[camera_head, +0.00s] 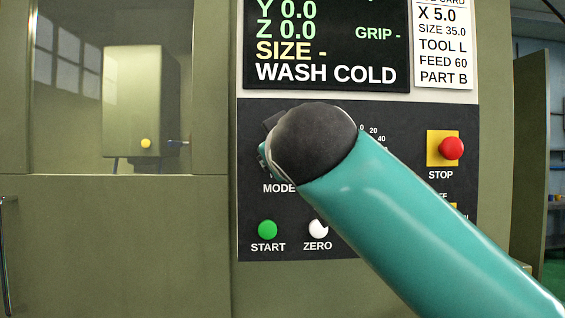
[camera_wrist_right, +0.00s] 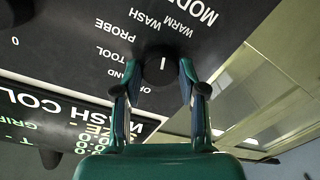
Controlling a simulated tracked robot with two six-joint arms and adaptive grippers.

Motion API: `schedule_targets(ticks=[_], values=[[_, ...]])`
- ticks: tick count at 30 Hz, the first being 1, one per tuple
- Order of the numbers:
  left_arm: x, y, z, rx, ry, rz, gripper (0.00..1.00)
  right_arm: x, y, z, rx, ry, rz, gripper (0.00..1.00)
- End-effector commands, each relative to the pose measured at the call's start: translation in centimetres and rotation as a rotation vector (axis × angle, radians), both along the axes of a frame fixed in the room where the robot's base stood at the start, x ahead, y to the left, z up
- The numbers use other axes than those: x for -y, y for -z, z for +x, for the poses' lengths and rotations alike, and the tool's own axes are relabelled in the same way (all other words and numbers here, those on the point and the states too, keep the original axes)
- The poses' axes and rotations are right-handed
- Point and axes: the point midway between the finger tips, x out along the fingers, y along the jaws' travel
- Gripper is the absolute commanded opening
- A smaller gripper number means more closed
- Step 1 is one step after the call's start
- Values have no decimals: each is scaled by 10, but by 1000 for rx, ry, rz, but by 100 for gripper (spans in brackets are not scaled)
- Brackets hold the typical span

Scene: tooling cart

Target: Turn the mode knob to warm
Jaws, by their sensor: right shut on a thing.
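The mode knob (camera_wrist_right: 158,72) is a round black knob with a short white line on its face, on the dark control panel (camera_wrist_right: 75,45). In the right wrist view, labels PROBE, WASH and WARM (camera_wrist_right: 182,27) arc around it, upside down. The white line stands roughly upright in that view; I cannot tell exactly which label it marks. My right gripper (camera_wrist_right: 160,65) is shut on the knob, one finger on each side. In the head view my teal right arm hides the knob above the MODE label (camera_head: 279,188). My left gripper is in neither view.
The display (camera_head: 327,45) reads WASH COLD. A green START button (camera_head: 267,229) and a white ZERO button (camera_head: 318,228) sit low on the panel. A red STOP button (camera_head: 451,148) is at the right, beyond my arm. A card (camera_head: 444,45) hangs above it.

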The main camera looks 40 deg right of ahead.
Motion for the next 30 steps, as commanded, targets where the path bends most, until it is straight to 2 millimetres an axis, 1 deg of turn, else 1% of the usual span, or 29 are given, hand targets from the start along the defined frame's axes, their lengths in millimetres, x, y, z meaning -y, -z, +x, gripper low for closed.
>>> schedule_targets(ticks=[1,6,13,21,30], values=[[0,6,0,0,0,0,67,-1,8,2,8,2,39,6],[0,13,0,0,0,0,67,-2,8,2,77,2,152,6],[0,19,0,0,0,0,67,-2,7,2,140,1,256,6],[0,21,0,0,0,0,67,-2,6,2,171,1,306,6],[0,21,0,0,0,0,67,-2,5,2,174,0,310,6]])
